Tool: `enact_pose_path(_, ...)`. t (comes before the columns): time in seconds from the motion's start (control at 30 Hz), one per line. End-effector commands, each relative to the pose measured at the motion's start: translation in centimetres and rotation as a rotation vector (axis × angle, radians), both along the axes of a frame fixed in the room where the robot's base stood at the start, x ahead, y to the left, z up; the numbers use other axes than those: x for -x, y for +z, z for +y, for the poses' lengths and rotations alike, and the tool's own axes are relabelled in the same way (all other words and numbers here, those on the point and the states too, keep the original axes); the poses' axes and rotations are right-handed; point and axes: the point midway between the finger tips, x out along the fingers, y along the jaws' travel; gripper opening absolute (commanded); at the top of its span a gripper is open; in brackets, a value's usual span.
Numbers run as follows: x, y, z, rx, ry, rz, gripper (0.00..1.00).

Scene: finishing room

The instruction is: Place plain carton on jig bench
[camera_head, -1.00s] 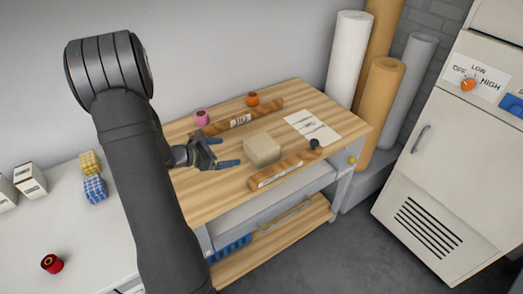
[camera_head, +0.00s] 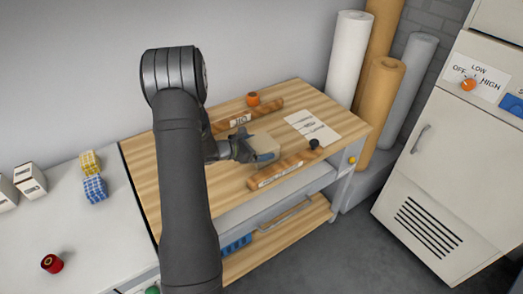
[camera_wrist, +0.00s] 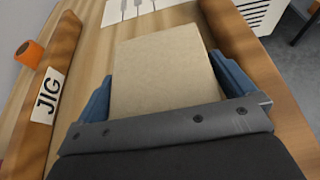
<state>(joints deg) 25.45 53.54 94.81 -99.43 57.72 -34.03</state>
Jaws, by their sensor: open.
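The plain tan carton (camera_head: 265,146) sits on the wooden top of the jig bench (camera_head: 180,209), between two wooden rails. The rear rail (camera_head: 270,109) carries a JIG label, and the front rail (camera_head: 284,171) also has a label. My gripper (camera_head: 256,152) is open around the carton. In the wrist view the blue fingers of my gripper (camera_wrist: 166,92) stand on both sides of the carton (camera_wrist: 163,75). Whether the fingers touch it is hard to tell. My arm hides part of the bench and the left end of the rear rail.
An orange spool (camera_head: 253,99) stands behind the rear rail. A printed sheet (camera_head: 312,127) and a black knob (camera_head: 314,144) are to the right of the carton. The white table at left holds small boxes (camera_head: 30,179), wrapped blocks (camera_head: 95,188) and a red spool (camera_head: 52,263).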

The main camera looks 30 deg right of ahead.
Motion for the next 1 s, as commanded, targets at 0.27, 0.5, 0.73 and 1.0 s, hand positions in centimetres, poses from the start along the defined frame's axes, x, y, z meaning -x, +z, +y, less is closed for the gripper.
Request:
enact_pose_path(0.27,0.0,-0.7,-1.5,0.000,0.000,0.000,1.00)
enact_pose_path(0.5,0.0,-0.7,-1.5,-0.001,0.000,0.000,0.67)
enact_pose_path(0.73,0.0,-0.6,-1.5,0.000,0.000,0.000,0.58)
enact_pose_path(1.0,0.0,0.7,-1.5,0.001,-0.001,-0.002,0.58)
